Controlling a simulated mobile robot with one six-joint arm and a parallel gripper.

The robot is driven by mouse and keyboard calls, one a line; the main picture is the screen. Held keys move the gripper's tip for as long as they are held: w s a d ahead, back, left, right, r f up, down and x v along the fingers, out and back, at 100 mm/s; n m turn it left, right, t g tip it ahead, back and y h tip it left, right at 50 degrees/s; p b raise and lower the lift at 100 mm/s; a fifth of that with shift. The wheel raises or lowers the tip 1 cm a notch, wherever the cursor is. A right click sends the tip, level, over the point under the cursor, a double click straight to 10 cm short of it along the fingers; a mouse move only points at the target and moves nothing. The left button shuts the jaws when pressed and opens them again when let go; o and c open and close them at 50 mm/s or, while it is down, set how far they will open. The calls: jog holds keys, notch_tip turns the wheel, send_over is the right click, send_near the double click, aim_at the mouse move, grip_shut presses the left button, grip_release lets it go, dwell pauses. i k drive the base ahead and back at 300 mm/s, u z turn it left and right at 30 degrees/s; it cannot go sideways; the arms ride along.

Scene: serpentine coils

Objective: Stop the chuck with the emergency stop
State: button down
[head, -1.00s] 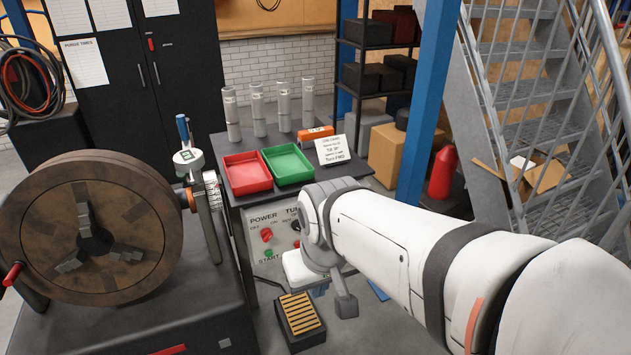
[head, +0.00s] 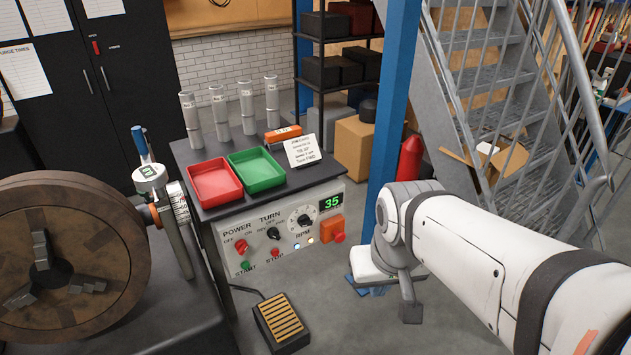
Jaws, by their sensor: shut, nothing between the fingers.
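The chuck (head: 95,262) is a large brown disc with grey jaws at the left, partly cut off by the picture edge. The control panel (head: 262,222) on the bench front has POWER and TURN switches, an RPM dial and a green display (head: 331,202) reading 35. At its right end is an orange box with a red mushroom button, the emergency stop (head: 339,238). My gripper (head: 411,311) hangs at the end of my white arm, right of and lower in the picture than the button, apart from it. It is shut and empty; its fingertips are hard to make out.
A red tray (head: 214,200) and a green tray (head: 277,186) sit on the bench top, with several grey cylinders and a sign (head: 302,151) behind. A foot pedal (head: 281,322) lies on the floor. A blue post (head: 393,100) and metal stairs (head: 500,90) stand at the right.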

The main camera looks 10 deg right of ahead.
aim_at(339, 235)
jog(key=u, duration=0.1)
jog(key=k, duration=0.7)
jog(key=u, duration=0.5)
jog(key=i, duration=1)
jog(key=u, duration=0.05)
